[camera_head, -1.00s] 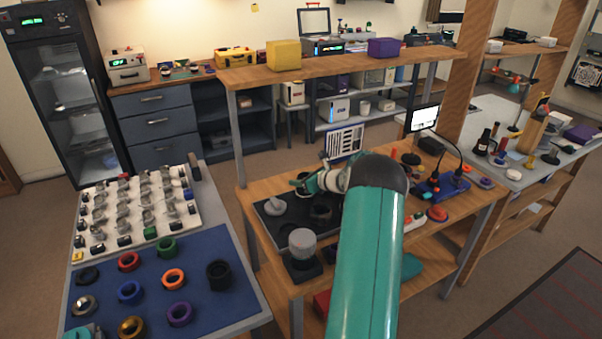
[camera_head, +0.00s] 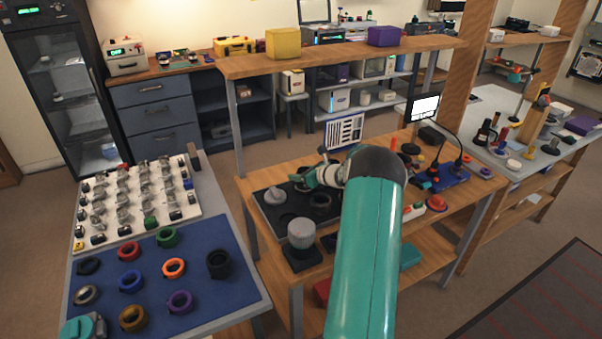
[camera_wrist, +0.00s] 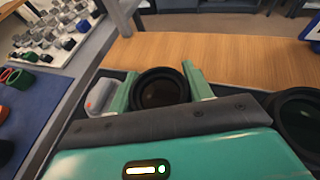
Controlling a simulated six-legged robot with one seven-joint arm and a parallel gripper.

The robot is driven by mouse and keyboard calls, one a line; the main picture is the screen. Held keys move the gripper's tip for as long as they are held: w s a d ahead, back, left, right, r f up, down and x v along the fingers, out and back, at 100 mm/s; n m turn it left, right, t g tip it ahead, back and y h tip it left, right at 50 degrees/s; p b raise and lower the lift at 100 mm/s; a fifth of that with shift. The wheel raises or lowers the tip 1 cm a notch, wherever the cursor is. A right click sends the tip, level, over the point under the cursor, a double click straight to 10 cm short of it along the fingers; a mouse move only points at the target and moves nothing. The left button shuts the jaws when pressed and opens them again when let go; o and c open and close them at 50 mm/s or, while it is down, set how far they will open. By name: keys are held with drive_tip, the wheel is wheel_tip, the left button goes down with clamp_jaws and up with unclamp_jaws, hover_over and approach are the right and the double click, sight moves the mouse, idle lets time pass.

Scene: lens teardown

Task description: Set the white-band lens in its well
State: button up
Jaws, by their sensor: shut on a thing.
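My gripper (camera_wrist: 161,92) is shut on a dark round lens (camera_wrist: 158,88), with one teal finger on each side of it. I look into its black rim and dark glass; no white band shows from here. In the head view my gripper (camera_head: 308,179) is over the far part of a black tray with wells (camera_head: 263,212), and the held lens is hard to make out. A grey-white piece (camera_wrist: 101,96) stands just left of the left finger. A second black ring (camera_wrist: 300,114) lies to the right. The well under the lens is hidden.
A grey cylinder on a dark block (camera_head: 301,236) stands in front of the tray. A blue mat (camera_head: 150,285) with several coloured rings lies on the left table. A small screen (camera_head: 423,108) and red parts (camera_head: 436,203) are to the right. Bare wood (camera_wrist: 200,50) lies beyond the tray.

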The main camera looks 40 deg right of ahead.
drive_tip(key=shift+f, duration=0.3)
drive_tip(key=o, duration=1.3)
drive_tip(key=v, duration=1.3)
drive_tip(key=shift+s+r, duration=0.15)
drive_tip(key=shift+s, duration=0.25)
